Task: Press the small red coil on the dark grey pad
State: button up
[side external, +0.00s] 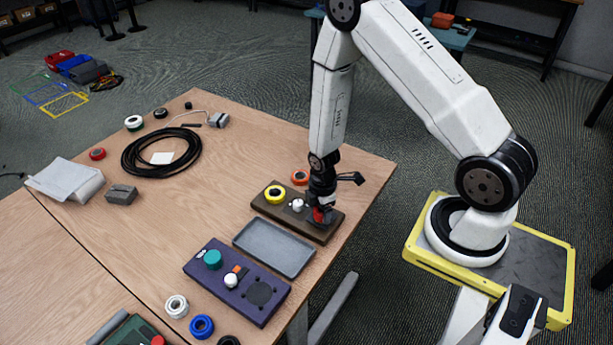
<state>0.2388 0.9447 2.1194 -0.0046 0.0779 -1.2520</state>
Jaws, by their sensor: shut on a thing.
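My gripper (319,212) points down over the right end of a dark brown board (270,213). It is shut on a small red coil (318,216), mostly hidden between the fingers. The coil is at or just above the board; I cannot tell whether it touches. A dark grey pad at that end is largely hidden by the gripper, if it is there. Another red coil (97,154) lies on the table at the far left.
An orange coil (299,177) lies just behind the board. A black cable loop (160,151) lies farther left.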

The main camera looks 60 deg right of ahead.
jog(key=shift+f, duration=0.55)
dwell(0.5)
jog(key=shift+r, duration=0.2)
dwell(0.3)
jog(key=shift+r, duration=2.8)
